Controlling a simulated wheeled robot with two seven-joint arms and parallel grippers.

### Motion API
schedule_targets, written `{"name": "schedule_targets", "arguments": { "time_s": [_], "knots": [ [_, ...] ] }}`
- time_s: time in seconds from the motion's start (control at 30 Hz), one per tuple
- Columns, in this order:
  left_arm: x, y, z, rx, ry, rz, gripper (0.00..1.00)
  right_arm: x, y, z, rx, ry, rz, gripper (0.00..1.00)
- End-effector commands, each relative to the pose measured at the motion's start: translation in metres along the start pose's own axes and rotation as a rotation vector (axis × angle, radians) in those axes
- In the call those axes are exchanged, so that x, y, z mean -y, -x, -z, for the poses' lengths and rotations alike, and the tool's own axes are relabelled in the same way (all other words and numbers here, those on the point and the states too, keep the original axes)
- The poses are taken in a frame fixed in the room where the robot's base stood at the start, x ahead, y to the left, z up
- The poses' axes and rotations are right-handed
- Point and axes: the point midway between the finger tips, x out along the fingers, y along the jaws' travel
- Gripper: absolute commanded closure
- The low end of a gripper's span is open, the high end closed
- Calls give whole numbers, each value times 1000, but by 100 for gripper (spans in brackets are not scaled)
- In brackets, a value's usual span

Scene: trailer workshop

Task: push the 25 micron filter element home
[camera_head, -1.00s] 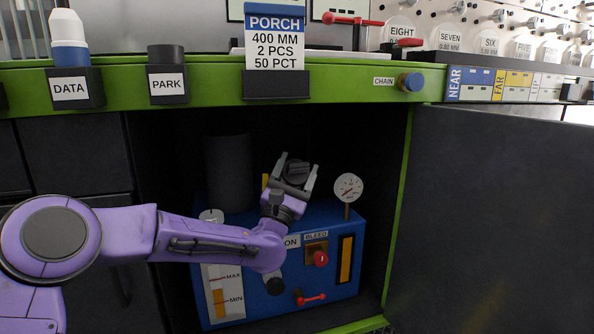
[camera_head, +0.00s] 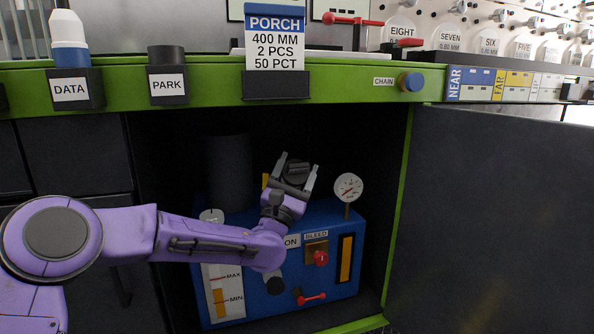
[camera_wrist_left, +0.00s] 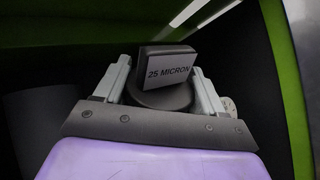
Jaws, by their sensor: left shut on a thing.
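The 25 micron filter element is a dark round piece with a raised grip labelled "25 MICRON" (camera_wrist_left: 168,72); it also shows in the head view as a dark cap (camera_head: 296,171). My left gripper (camera_head: 297,180) is shut on it, with one pale finger on each side, as the left wrist view (camera_wrist_left: 163,88) shows too. The element sits above the blue unit (camera_head: 270,292) inside the open cabinet. Its lower part and whatever is beneath it are hidden by the gripper, so I cannot tell how deep it sits. My right gripper is not in view.
A gauge (camera_head: 348,187) stands close to the right of the gripper. A dark cylinder (camera_head: 229,172) stands to the left. The blue unit's front has a red bleed knob (camera_head: 320,258) and a red lever (camera_head: 312,298). The cabinet door (camera_head: 490,220) stands open at right; the green bench edge (camera_head: 220,107) runs above.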

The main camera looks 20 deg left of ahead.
Motion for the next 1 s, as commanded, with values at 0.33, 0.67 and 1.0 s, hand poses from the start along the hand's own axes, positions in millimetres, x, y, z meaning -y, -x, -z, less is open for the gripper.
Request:
{"name": "schedule_targets", "arguments": {
  "time_s": [0.33,0.67,1.0],
  "knots": [
    [0,0,9,1,-1,0,64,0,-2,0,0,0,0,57],
    [0,0,18,0,-1,1,64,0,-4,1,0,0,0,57],
    [-1,0,26,1,-1,1,64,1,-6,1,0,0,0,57]
  ]
}}
